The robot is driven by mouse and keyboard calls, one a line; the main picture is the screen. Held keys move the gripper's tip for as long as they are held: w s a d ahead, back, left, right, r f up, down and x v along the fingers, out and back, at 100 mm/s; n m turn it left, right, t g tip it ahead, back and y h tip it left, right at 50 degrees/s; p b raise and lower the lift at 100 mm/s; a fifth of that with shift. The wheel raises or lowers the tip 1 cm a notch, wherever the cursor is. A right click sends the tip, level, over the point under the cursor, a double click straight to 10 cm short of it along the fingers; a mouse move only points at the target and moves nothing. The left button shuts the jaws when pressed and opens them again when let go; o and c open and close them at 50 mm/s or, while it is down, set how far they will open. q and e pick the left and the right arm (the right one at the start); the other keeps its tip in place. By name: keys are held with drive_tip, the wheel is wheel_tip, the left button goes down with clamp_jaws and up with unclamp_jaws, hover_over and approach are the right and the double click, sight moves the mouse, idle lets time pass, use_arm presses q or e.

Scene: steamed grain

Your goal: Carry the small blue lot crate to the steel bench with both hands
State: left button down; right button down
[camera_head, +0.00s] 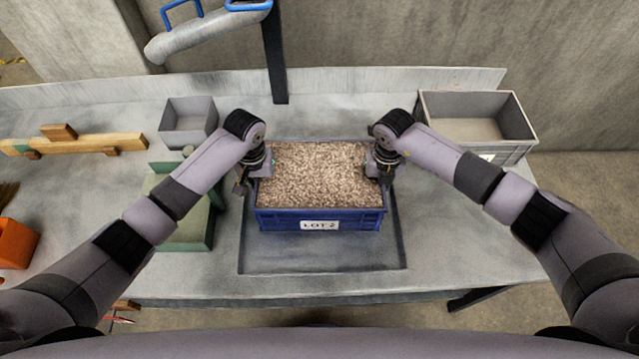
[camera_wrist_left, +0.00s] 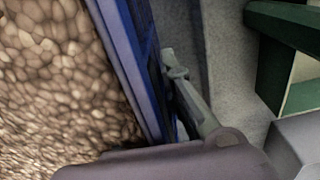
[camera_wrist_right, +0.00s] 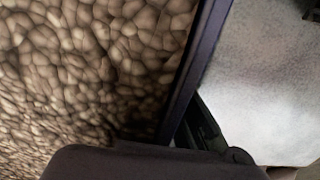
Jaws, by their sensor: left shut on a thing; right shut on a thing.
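The small blue lot crate (camera_head: 268,219) is full of brown grain (camera_head: 318,172) and has a white label reading LOT 2. It is at the steel bench (camera_head: 450,255), over a shallow recessed area (camera_head: 320,258); whether it touches the bottom I cannot tell. It looks level. My left gripper (camera_head: 250,180) is shut on its left wall, which also shows in the left wrist view (camera_wrist_left: 128,60). My right gripper (camera_head: 378,172) is shut on its right wall, also in the right wrist view (camera_wrist_right: 197,70). The fingertips are partly hidden.
A green device (camera_head: 180,225) stands close left of the crate, with a small grey bin (camera_head: 188,120) behind it. A larger grey bin (camera_head: 480,118) stands at back right. A dark post (camera_head: 275,60) rises behind. A wooden piece (camera_head: 75,145) and orange box (camera_head: 15,243) lie left.

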idle(0.8)
